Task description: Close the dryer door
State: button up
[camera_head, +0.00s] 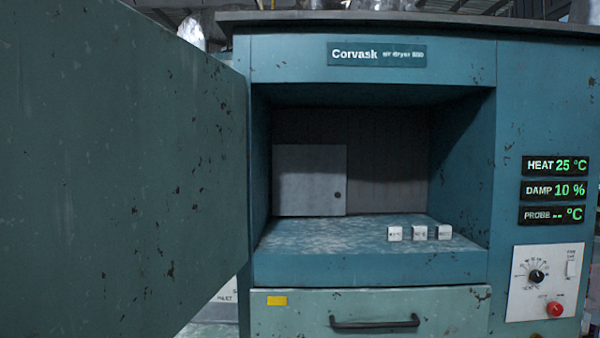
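The dryer (376,268) is a worn teal cabinet labelled Corvask, with an open chamber in its middle. Its door (120,170) is a large chipped green panel at the left of the view. The door stands wide open, swung out toward me from the chamber's left edge. The chamber opening is uncovered. My gripper is not in view, and no handle shows on the visible door face.
Small white cubes (419,233) sit near the front of the chamber floor. A pale panel (310,180) stands at its back. A drawer with a black handle (375,323) is below. Displays (555,190) and a control panel (545,283) are at right.

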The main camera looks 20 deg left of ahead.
aim_at(122, 172)
jog(key=k+j+u, duration=0.1)
jog(key=k+j, duration=0.85)
jog(key=j, duration=0.25)
jog(key=k+j, duration=0.1)
jog(key=j, duration=0.35)
jog(key=k+j+u, duration=0.1)
jog(key=j, duration=0.4)
jog(key=k+j, duration=0.15)
jog(key=j, duration=0.35)
